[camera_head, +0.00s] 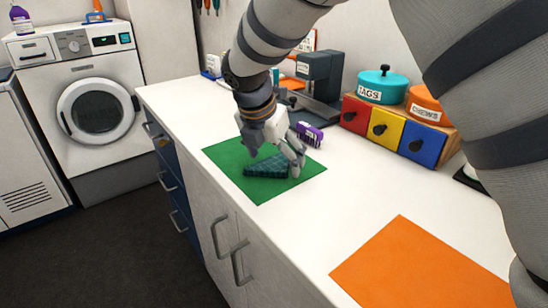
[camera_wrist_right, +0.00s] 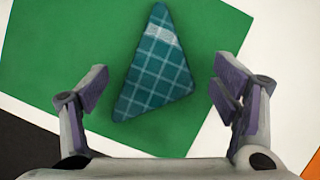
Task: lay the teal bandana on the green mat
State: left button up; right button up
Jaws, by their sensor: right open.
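The teal bandana (camera_head: 265,167) is a folded triangle with a pale grid pattern. It lies on the green mat (camera_head: 226,152), inside its edges. In the right wrist view the bandana (camera_wrist_right: 155,68) lies flat on the mat (camera_wrist_right: 70,50) with a pale patch near its upper end. My right gripper (camera_head: 275,165) is over the mat, just above the bandana. Its fingers (camera_wrist_right: 158,95) are spread wide with the bandana between and beyond them, not touching it in the wrist view. My left gripper is not in view.
A drawer box (camera_head: 385,126) with teal (camera_head: 383,88) and orange (camera_head: 427,104) tins stands at the back right. An orange mat (camera_head: 420,270) lies at front right. White counter (camera_head: 345,200) between the mats is clear.

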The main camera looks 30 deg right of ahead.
jog(key=v, duration=1.2)
jog(key=shift+p, duration=0.4)
